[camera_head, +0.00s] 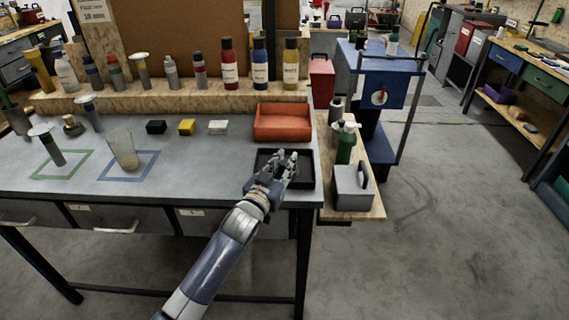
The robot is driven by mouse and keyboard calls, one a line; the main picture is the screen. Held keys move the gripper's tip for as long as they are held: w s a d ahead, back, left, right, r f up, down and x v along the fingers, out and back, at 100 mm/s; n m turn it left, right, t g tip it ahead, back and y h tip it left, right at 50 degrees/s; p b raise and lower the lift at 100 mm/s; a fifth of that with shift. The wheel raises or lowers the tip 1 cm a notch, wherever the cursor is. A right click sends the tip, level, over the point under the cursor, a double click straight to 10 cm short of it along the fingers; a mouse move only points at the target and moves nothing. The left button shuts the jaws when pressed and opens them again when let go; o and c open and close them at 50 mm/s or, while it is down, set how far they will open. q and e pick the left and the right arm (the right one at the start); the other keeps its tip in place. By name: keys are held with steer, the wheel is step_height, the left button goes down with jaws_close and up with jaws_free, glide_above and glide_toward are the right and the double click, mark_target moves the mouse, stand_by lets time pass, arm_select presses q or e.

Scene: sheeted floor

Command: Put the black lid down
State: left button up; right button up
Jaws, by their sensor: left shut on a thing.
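My left gripper (286,165) is over the black tray (309,183) at the right end of the grey workbench. Its fingers are closed on the black lid, which is mostly hidden by the hand and hard to tell apart from the dark tray behind. I cannot tell whether the lid touches the tray. My right gripper is not in view.
A red tray (283,122) lies behind the black tray. Black (156,127), yellow (187,127) and white (218,127) blocks and a clear beaker (123,150) stand to the left. A grey box (352,190) and green bottle (346,147) stand on the right.

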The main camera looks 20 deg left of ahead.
arm_select(q)
steer(key=shift+f, duration=0.4)
steer(key=shift+s+f, duration=0.15)
steer(key=shift+f, duration=0.25)
steer(key=o, duration=0.8)
steer(key=shift+d+f+b, duration=0.1)
steer(key=shift+b, duration=0.2)
steer(key=shift+s, duration=0.1)
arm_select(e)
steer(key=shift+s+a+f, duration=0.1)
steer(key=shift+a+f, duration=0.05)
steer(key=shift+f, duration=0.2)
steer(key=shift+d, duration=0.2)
arm_select(q)
steer(key=shift+r, duration=0.25)
steer(key=shift+r+p, duration=0.4)
steer(key=s+a, duration=0.1)
steer(key=s, duration=1)
steer(key=shift+s+a+r+b, duration=0.25)
steer(key=shift+s+a+b, duration=0.05)
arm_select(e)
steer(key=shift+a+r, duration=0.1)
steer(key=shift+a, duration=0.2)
